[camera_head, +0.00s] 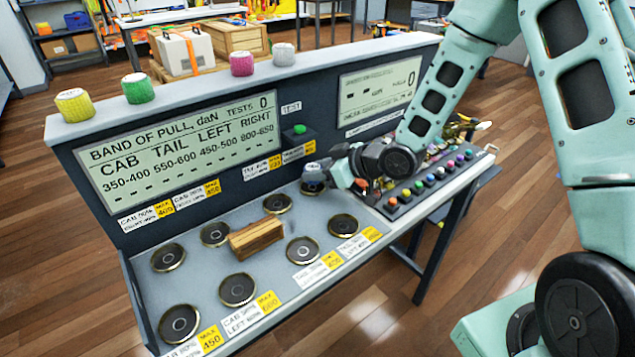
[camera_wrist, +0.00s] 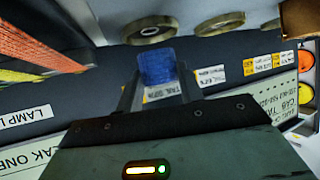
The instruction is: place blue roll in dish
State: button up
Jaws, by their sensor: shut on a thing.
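My gripper (camera_wrist: 158,84) is shut on the blue roll (camera_wrist: 157,66), which sits between its two fingertips in the wrist view. In the head view my gripper (camera_head: 333,176) is low over the right end of the grey bench panel, beside the upright display board. The roll is small and mostly dark there, close to a round dish (camera_head: 313,189) at the back right; I cannot tell whether it touches it. Several more dark, pale-rimmed dishes lie on the panel, among them one at the back middle (camera_head: 277,204) and one at the front right (camera_head: 343,226).
A wooden block (camera_head: 256,238) lies among the dishes. Yellow (camera_head: 74,105), green (camera_head: 138,88), magenta (camera_head: 242,63) and white (camera_head: 284,54) rolls stand on the board's top ledge. A console with coloured buttons (camera_head: 430,182) and clutter stands right of my gripper.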

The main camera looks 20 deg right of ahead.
notch_tip(320, 180, down, 2)
jog(key=shift+f+b, duration=0.1)
jog(key=shift+b, duration=0.35)
jog(key=shift+w+f, duration=0.1)
jog(key=shift+w, duration=0.1)
jog(key=shift+f, duration=0.15)
jog(key=o, duration=1)
